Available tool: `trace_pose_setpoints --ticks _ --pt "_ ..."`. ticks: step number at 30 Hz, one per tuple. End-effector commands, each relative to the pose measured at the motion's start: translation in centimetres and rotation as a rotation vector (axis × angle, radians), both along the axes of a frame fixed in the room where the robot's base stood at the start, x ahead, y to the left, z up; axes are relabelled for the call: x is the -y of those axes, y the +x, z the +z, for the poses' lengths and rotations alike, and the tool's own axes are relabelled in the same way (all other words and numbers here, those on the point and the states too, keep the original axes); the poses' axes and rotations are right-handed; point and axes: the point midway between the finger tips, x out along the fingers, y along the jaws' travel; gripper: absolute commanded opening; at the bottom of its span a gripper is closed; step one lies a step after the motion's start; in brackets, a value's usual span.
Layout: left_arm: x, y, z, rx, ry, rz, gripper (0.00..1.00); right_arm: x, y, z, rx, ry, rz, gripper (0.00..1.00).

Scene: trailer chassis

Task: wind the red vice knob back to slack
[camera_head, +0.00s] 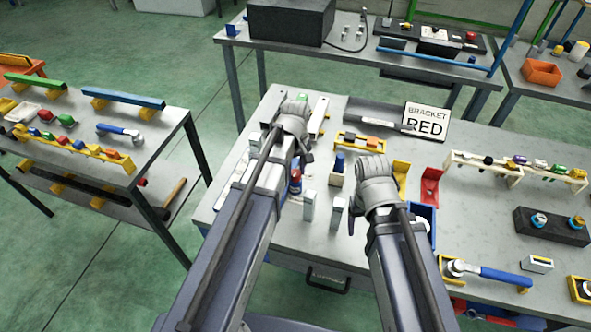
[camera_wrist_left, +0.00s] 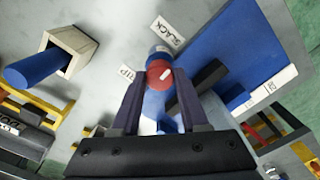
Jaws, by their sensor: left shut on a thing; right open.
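The red vice knob (camera_wrist_left: 159,73) shows in the left wrist view, on a blue body (camera_wrist_left: 155,103), between the two fingers of my left gripper (camera_wrist_left: 157,98). My left gripper is shut on the knob. Beside it lie a white label reading SLACK (camera_wrist_left: 166,31) and a second, partly hidden label (camera_wrist_left: 127,73). A dark bar (camera_wrist_left: 198,86) lies to the right of the knob.
Small upright blocks (camera_head: 309,205), a yellow bracket (camera_head: 401,176) and a red bracket (camera_head: 431,186) stand near my arms. A BRACKET RED sign (camera_head: 426,122) stands behind. In the left wrist view, a blue cylinder in a pale holder (camera_wrist_left: 35,68) is at left.

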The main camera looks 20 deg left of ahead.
Motion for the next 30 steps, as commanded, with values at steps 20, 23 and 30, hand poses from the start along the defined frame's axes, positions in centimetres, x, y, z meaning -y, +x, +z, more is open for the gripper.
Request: trace_pose_setpoints --ticks 20,23,30 --pt "-0.01 -0.01 0.0 0.0 0.0 0.001 0.74 0.0 0.0 0.0 0.0 0.0 0.0 0.72" --pt "-0.01 0.01 0.0 0.0 0.0 0.001 0.74 0.0 0.0 0.0 0.0 0.0 0.0 0.72" --pt "0.0 0.0 0.69 0.0 0.0 0.0 0.74 0.0 0.0 0.68 0.0 0.0 0.0 0.72"
